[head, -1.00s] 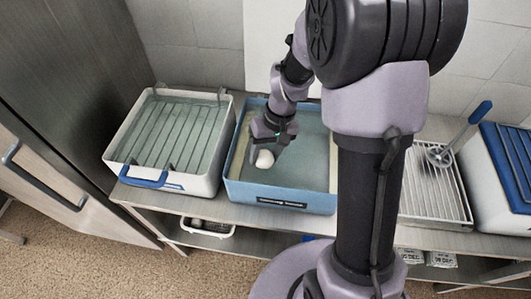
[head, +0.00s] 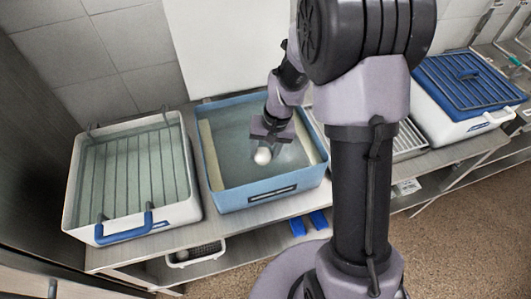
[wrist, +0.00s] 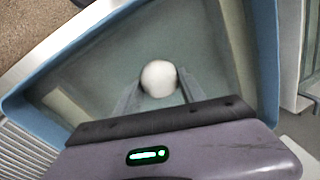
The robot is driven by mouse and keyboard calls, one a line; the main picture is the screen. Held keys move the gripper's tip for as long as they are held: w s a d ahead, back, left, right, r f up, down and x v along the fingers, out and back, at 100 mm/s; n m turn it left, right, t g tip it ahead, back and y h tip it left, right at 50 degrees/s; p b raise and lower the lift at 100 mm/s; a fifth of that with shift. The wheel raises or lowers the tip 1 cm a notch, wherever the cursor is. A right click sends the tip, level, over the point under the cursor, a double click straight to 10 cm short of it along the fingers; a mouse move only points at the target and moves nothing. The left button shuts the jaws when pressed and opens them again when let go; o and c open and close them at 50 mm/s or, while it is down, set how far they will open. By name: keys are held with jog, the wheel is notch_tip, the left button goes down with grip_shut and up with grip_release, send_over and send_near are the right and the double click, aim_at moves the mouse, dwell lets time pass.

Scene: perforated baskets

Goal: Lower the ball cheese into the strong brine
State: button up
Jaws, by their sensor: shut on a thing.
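The ball cheese (head: 262,157) is a small white ball. It also shows in the wrist view (wrist: 159,78), between the two fingers. My gripper (head: 268,146) is shut on it and is over the inside of a blue tub (head: 272,190) that holds greenish liquid. The wrist view shows the tub's blue wall (wrist: 75,55) around the ball. I cannot tell whether the ball touches the liquid. A white tub (head: 190,190) with liquid and a wire rack in it stands to the left. No label I can read tells which tub holds the strong brine.
A blue handle (head: 124,228) sits at the white tub's front. To the right are a draining rack (head: 408,142), partly behind my arm, and a white box with a blue slatted top (head: 470,80). A small basket (head: 193,254) and blue items (head: 308,223) are on the lower shelf.

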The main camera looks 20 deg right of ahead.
jog(key=w+r+m+t+h+p, duration=0.1)
jog(key=w+r+m+p, duration=0.25)
jog(key=r+p, duration=0.4)
jog(key=w+r+m+t+p, duration=0.15)
jog(key=r+m+p, duration=0.3)
jog(key=p, duration=0.55)
jog(key=s+d+b+x, duration=0.1)
jog(key=s+b+x, duration=0.1)
jog(key=b+x, duration=0.8)
notch_tip(320, 180, down, 2)
jog(key=shift+w+d+f+m+g+b, duration=0.15)
jog(key=shift+d+m+g+b, duration=0.15)
jog(key=shift+g+b, duration=0.15)
jog(key=o, duration=1.9)
jog(key=shift+o, duration=0.2)
jog(key=w+a+p+v, duration=0.1)
jog(key=w+p+v, duration=0.1)
jog(key=p+v, duration=0.6)
jog(key=shift+v, duration=1.2)
jog(key=shift+a, duration=0.2)
